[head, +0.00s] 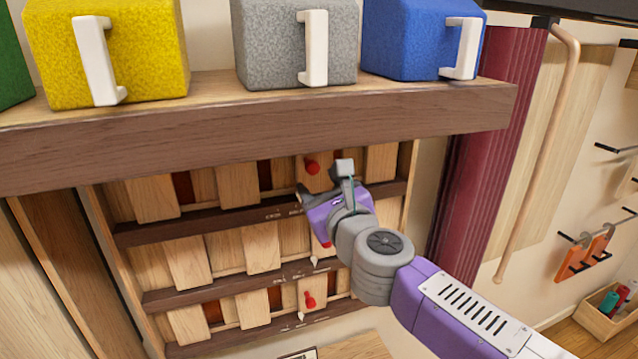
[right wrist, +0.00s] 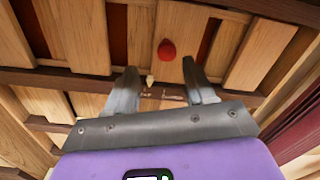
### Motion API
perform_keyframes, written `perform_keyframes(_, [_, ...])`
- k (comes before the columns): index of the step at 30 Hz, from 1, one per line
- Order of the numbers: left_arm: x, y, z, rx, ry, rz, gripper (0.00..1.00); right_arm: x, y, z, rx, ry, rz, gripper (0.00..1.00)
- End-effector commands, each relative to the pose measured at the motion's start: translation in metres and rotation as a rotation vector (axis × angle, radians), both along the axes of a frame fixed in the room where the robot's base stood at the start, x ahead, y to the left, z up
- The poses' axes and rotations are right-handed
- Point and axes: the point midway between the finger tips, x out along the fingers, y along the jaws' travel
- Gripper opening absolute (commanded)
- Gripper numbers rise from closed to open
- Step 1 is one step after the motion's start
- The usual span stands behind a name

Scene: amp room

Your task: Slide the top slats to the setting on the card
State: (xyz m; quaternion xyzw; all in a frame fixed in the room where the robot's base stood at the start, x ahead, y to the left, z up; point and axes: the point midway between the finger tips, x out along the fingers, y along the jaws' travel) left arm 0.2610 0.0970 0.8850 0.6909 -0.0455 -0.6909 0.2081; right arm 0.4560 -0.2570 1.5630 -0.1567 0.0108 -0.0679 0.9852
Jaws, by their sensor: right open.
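The top row of wooden slats (head: 152,197) sits under the shelf, with dark red gaps between slats. A red knob (head: 312,167) stands on a top slat; it also shows in the right wrist view (right wrist: 167,49). My right gripper (head: 323,182) is open and empty just in front of and below this knob. In the right wrist view the knob lies beyond the open fingertips (right wrist: 160,67), apart from them. A small pale pointer (right wrist: 150,80) and marks show on the rail between the fingers. A card-like edge (head: 300,353) shows at the bottom; its setting is unreadable. My left gripper is not seen.
Above, a thick wooden shelf (head: 250,128) juts out, bearing yellow (head: 150,50), grey (head: 270,45) and blue (head: 410,40) boxes with white handles. Lower slat rows have a red knob (head: 309,300). A dark red curtain-like panel (head: 485,150) stands to the right.

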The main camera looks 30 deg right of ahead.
Motion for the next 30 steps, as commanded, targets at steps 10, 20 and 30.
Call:
perform_keyframes(10, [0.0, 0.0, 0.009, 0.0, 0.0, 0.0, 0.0, 0.0, -0.004, 0.004, 0.115, -0.019, -0.004, 0.54])
perform_keyframes(20, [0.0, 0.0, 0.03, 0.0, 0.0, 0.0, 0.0, 0.0, -0.01, 0.008, 0.502, -0.073, -0.003, 0.54])
perform_keyframes(30, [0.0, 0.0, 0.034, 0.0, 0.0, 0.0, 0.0, 0.01, -0.012, 0.005, 0.625, -0.085, 0.001, 0.54])
